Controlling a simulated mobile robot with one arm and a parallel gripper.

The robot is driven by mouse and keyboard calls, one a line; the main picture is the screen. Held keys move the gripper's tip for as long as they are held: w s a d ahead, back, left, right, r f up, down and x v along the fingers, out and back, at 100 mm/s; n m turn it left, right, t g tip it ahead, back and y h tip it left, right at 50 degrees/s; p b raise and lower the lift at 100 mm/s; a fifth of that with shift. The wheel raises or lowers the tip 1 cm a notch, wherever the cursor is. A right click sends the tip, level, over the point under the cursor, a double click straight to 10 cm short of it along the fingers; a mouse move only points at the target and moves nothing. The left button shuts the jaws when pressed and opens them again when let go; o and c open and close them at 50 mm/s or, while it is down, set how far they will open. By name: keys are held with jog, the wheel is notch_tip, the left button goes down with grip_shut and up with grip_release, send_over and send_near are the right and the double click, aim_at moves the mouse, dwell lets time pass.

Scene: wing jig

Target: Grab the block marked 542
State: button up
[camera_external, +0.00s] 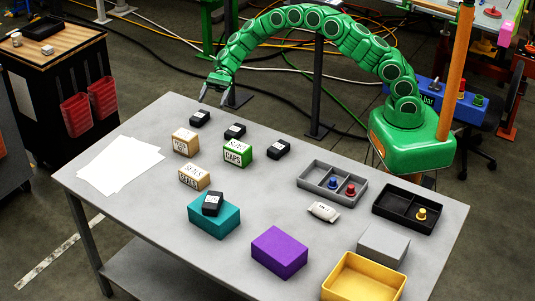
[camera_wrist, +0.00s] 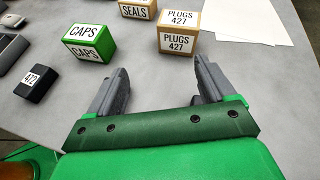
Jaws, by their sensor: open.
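No label reading 542 is legible in either view. Several small black blocks with white labels show in the external view: one near my gripper (camera_external: 200,118), one behind the green CAPS box (camera_external: 235,131), one to its right (camera_external: 279,149), and one on top of the teal box (camera_external: 212,204). Their numbers are too small to read there. In the wrist view, a black block marked 472 (camera_wrist: 37,83) lies at the left, with another dark block (camera_wrist: 10,48) beyond it. My gripper (camera_external: 213,99) is open and empty above the table's far edge; its two fingers (camera_wrist: 161,68) are apart over bare table.
The green CAPS box (camera_wrist: 88,42), PLUGS 427 box (camera_wrist: 178,30) and SEALS box (camera_wrist: 138,9) stand close by. White papers (camera_external: 118,162) lie at the left. The teal box (camera_external: 214,222), purple box (camera_external: 279,252), grey tray (camera_external: 310,183) and black tray (camera_external: 385,208) occupy the table's middle and right.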

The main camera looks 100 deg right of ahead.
aim_at(200, 114)
jog(key=d+f+m, duration=0.1)
jog(key=d+f, duration=0.1)
jog(key=d, duration=0.1)
jog(key=d+f+m+t, duration=0.1)
jog(key=d+f, duration=0.2)
jog(key=d+f+m+t+h, duration=0.1)
jog(key=d+f, duration=0.1)
jog(key=d, duration=0.1)
jog(key=shift+w+d+f, duration=0.25)
jog(key=shift+w+d, duration=0.05)
jog(key=shift+d, duration=0.1)
jog(key=shift+w+x, duration=0.25)
jog(key=shift+x, duration=3.6)
jog(key=shift+d, duration=0.2)
jog(key=shift+c, duration=0.5)
jog(key=c, duration=1.4)
